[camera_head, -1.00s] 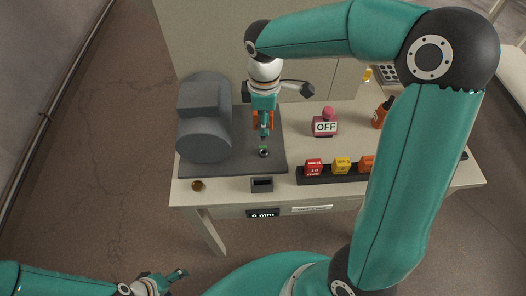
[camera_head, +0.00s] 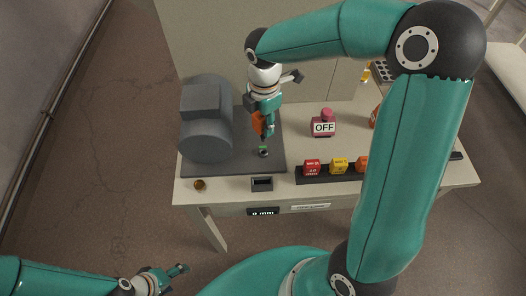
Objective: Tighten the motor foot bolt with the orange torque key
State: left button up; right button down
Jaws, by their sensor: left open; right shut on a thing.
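The grey motor (camera_head: 207,120) sits on a dark base plate (camera_head: 225,167) at the left of the table. The foot bolt (camera_head: 263,153) is a small dark round piece at the plate's front right. My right gripper (camera_head: 266,133) points down above it, shut on the orange torque key (camera_head: 258,123). The key is mostly hidden by the fingers, and its lower end is at or just above the bolt; I cannot tell whether it is seated. My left gripper (camera_head: 180,277) is open and empty, low at the lower left, off the table.
A dark rack (camera_head: 325,178) with red (camera_head: 312,167), yellow (camera_head: 339,166) and orange (camera_head: 362,164) blocks lies at the front right. A pink device with an OFF sign (camera_head: 323,128) stands behind it. A small grey-black box (camera_head: 262,184) and a brass cup (camera_head: 200,185) are at the front edge.

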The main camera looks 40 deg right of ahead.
jog(key=n, duration=0.1)
jog(key=n+p, duration=0.1)
jog(key=n, duration=0.1)
jog(key=shift+r, duration=0.25)
jog(key=shift+n+p, duration=0.3)
jog(key=shift+n, duration=0.2)
jog(key=shift+f+n, duration=0.2)
jog(key=shift+n, duration=0.2)
jog(key=shift+r+n+p, duration=0.1)
jog(key=shift+n+p, duration=0.5)
jog(key=shift+n, duration=0.3)
